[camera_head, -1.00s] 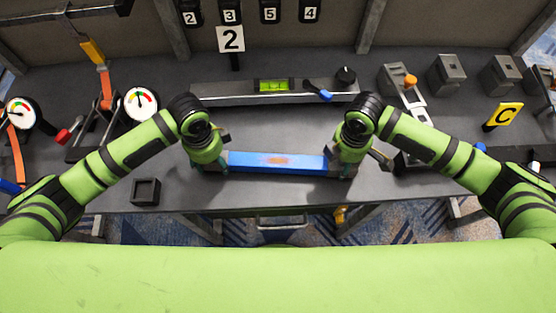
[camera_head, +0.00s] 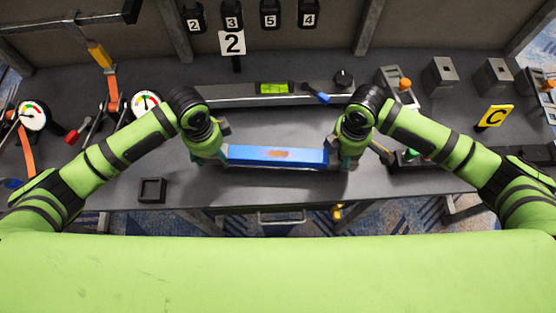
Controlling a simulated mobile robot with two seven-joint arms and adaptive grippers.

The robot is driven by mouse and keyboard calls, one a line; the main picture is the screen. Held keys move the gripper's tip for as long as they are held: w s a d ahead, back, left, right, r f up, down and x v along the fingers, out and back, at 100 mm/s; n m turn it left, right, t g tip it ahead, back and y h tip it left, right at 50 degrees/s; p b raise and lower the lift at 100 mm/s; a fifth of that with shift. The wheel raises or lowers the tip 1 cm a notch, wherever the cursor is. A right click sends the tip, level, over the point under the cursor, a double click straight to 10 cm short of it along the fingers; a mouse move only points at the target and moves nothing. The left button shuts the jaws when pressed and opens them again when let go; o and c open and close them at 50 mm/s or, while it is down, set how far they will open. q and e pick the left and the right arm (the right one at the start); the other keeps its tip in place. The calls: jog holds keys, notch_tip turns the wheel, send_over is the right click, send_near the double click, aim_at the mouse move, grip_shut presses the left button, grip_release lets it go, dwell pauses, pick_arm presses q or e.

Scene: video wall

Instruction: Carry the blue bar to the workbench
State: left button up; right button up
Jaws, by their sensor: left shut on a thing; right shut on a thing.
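The blue bar (camera_head: 275,155) has a brownish patch on its top and lies level between my two grippers, near the front edge of the grey workbench (camera_head: 270,191). My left gripper (camera_head: 218,158) is shut on the bar's left end. My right gripper (camera_head: 338,160) is shut on its right end. My wrists hide most of the fingers. From this steep view I cannot tell whether the bar touches the bench top or is above it.
Behind the bar lies a grey rail with a green level (camera_head: 274,88) and a blue lever (camera_head: 320,98). A small black square tray (camera_head: 152,190) is at the front left. Gauges (camera_head: 146,103) stand left; grey blocks (camera_head: 440,76) and a yellow C sign (camera_head: 494,117) stand right.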

pick_arm(q)
jog(key=shift+w+r, duration=0.15)
jog(key=shift+r, duration=0.05)
pick_arm(e)
jog(key=shift+r, duration=0.15)
